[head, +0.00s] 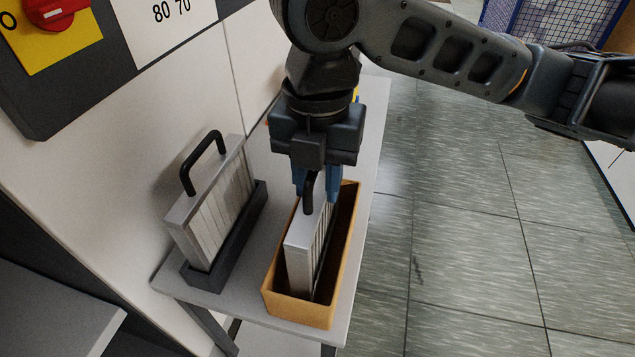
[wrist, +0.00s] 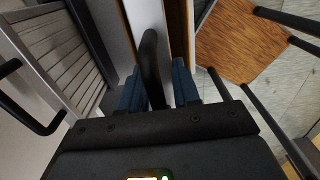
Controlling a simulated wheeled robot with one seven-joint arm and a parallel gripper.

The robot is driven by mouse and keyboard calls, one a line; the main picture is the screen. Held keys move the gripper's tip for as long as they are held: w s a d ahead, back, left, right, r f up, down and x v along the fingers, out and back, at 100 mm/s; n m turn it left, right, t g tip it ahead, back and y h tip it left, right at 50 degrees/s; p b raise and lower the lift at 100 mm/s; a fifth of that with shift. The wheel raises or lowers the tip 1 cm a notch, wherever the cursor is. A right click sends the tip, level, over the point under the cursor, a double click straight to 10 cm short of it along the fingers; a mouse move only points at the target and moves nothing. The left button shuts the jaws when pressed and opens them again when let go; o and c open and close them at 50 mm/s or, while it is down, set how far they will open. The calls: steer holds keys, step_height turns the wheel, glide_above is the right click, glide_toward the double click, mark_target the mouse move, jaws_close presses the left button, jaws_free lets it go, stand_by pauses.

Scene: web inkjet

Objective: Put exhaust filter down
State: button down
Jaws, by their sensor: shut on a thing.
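A grey exhaust filter (head: 300,262) with a pleated face and a black handle stands upright inside an orange-brown open box (head: 297,311). My gripper (head: 313,190) is above the box, its blue fingers shut on the filter's black handle. In the wrist view the handle (wrist: 151,65) lies between the two blue fingers (wrist: 157,90). The filter's base is hidden by the box walls, so I cannot tell whether it touches the box floor. A second, similar filter (head: 205,215) with a black handle stands upright in a dark tray (head: 222,255) to the left.
Both holders stand on a narrow light grey table (head: 368,150) against a white cabinet wall (head: 190,85). A panel with a red knob (head: 55,12) is at upper left. The tiled floor (head: 470,240) to the right is clear.

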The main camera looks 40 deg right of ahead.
steer(key=shift+f, duration=0.4)
steer(key=shift+f, duration=0.2)
steer(key=c, duration=0.8)
jaws_free()
steer(key=shift+r, duration=0.1)
step_height(320, 180, up, 12)
steer(key=shift+r+p, duration=0.1)
steer(key=shift+p, duration=0.3)
